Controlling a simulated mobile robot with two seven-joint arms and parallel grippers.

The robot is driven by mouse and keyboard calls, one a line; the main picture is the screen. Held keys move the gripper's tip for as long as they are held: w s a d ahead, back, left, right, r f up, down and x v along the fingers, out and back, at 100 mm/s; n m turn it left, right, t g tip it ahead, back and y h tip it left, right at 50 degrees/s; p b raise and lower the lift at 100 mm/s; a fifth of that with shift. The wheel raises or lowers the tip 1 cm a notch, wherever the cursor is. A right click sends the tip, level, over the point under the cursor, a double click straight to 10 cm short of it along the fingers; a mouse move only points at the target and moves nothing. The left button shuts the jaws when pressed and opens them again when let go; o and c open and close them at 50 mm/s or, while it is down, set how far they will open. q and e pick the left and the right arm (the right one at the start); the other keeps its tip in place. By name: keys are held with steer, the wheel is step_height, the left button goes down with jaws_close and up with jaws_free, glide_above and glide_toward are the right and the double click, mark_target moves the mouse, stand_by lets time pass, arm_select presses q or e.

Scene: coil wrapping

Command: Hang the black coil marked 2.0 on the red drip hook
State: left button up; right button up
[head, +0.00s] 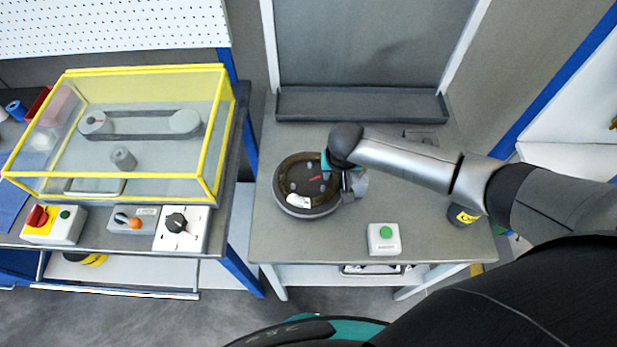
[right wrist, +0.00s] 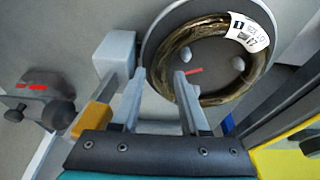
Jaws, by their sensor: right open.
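A dark, brownish coil (head: 291,173) with a white tag lies on a round dark turntable (head: 308,213) on the right-hand bench. In the right wrist view the coil (right wrist: 164,62) looks dark bronze. The marking on its white tag (right wrist: 248,33) is not clearly legible. My right gripper (head: 347,183) is at the right edge of the turntable. Its two fingers (right wrist: 160,80) are apart with nothing between them, seen against the coil's near side; contact is unclear. No red drip hook is recognisable in these views. My left gripper is not in view.
A box with a green button (head: 384,239) stands at the bench front, and a dark can with a yellow label (head: 462,216) at its right. A yellow-framed guard (head: 120,199) covers a machine on the left bench. A grey tray (head: 360,105) lies at the back.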

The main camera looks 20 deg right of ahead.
steer(key=shift+x, duration=0.95)
steer(key=shift+s, duration=0.1)
steer(key=shift+c, duration=0.3)
jaws_close()
stand_by(0.3)
